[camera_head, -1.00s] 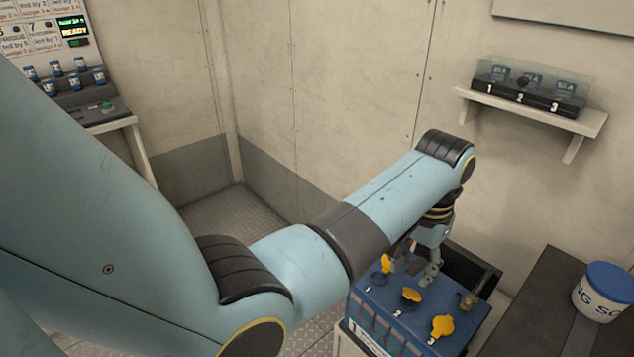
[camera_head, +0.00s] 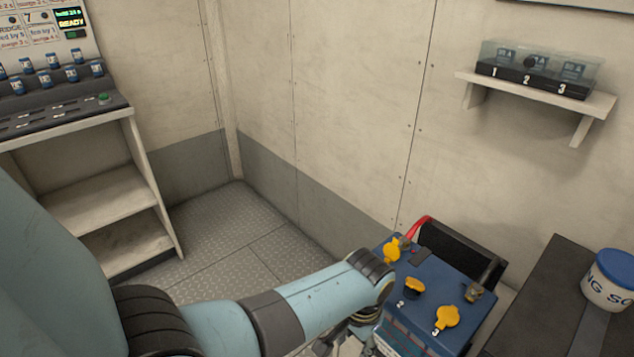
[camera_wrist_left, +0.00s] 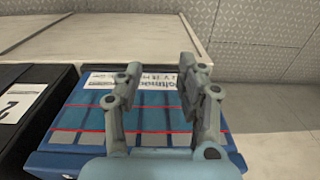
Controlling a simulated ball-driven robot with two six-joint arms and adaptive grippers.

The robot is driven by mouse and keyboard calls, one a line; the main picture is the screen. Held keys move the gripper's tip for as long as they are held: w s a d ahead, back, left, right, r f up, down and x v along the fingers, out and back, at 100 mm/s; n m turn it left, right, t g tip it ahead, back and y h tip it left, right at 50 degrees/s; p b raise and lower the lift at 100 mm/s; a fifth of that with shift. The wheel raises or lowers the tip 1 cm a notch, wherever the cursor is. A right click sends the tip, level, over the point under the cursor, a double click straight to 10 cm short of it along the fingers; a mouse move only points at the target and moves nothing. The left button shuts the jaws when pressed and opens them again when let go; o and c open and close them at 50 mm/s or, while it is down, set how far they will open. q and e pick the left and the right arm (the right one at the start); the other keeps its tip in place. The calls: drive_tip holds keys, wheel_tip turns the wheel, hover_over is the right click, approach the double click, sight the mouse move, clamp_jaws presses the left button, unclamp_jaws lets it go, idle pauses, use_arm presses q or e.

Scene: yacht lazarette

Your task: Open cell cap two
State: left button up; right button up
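The blue battery (camera_head: 440,283) stands at the lower right of the head view, with three yellow caps on its top. Cap two (camera_head: 413,286), by the number 2, is the middle one and is seated on the top. Cap one (camera_head: 391,250) is behind it and cap three (camera_head: 446,317) is in front. My left gripper is mostly hidden behind my forearm in the head view. In the left wrist view, my left gripper (camera_wrist_left: 158,78) is open and empty, with the battery's labelled, red-lined side (camera_wrist_left: 150,118) beyond its fingers. My right gripper is not in view.
A red cable (camera_head: 416,225) and a black box (camera_head: 460,249) lie behind the battery. A white tub with a blue lid (camera_head: 610,275) stands on a dark top at right. A wall shelf (camera_head: 535,92) holds a clear-lidded case. A shelf unit (camera_head: 100,190) stands at left.

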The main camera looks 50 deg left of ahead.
use_arm(q)
drive_tip(key=s+a+f+b, duration=0.1)
drive_tip(key=s+a+f, duration=0.1)
drive_tip(key=s+f, duration=0.6)
drive_tip(key=shift+s+f+b, duration=0.25)
drive_tip(key=shift+f+b, duration=0.05)
drive_tip(key=shift+f, duration=0.4)
